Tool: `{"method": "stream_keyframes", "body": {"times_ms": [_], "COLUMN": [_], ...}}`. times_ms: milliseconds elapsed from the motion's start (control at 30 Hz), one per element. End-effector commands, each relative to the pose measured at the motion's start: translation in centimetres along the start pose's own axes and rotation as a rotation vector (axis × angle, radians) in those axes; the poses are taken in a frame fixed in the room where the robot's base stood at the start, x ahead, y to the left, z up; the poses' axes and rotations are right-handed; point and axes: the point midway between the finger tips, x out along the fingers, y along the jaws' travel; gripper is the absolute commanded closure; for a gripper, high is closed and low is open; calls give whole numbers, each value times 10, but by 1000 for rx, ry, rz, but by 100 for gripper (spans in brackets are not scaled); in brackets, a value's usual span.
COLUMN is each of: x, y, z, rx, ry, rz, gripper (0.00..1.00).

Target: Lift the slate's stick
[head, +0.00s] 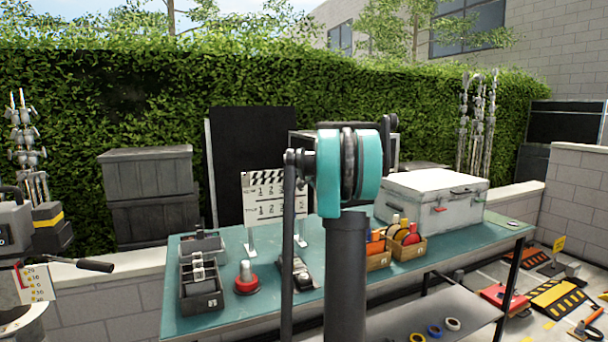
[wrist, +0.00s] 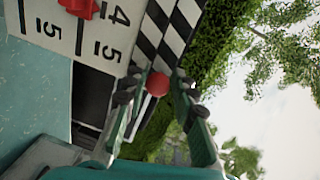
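The slate (head: 262,200) stands upright on white feet on the teal worktable, with a checkered stick (head: 262,178) along its top. My arm hides its right part in the head view. In the wrist view the slate's white face (wrist: 105,30) is close and turned sideways, with the black-and-white stick (wrist: 168,30) along its edge. A red ball (wrist: 158,84) shows in front of the stick, between my fingertips. My gripper (wrist: 157,76) is open, with gaps visible on both sides of the ball. My gripper is hidden in the head view.
The worktable (head: 225,310) holds a dark divided box (head: 200,285), a red button (head: 246,278), wooden bins (head: 405,245) of coloured items and a white case (head: 432,200). A hedge and dark crates (head: 148,195) stand behind. Ramps and tools lie on the floor at right.

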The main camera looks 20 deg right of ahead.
Motion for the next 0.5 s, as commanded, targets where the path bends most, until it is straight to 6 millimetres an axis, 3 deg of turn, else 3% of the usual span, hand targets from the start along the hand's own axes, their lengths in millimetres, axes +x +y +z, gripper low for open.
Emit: {"method": "stream_keyframes", "body": {"times_ms": [500], "x": [-2], "y": [-2], "z": [0], "rx": [-27], "ry": [1], "rz": [4], "gripper": [100]}}
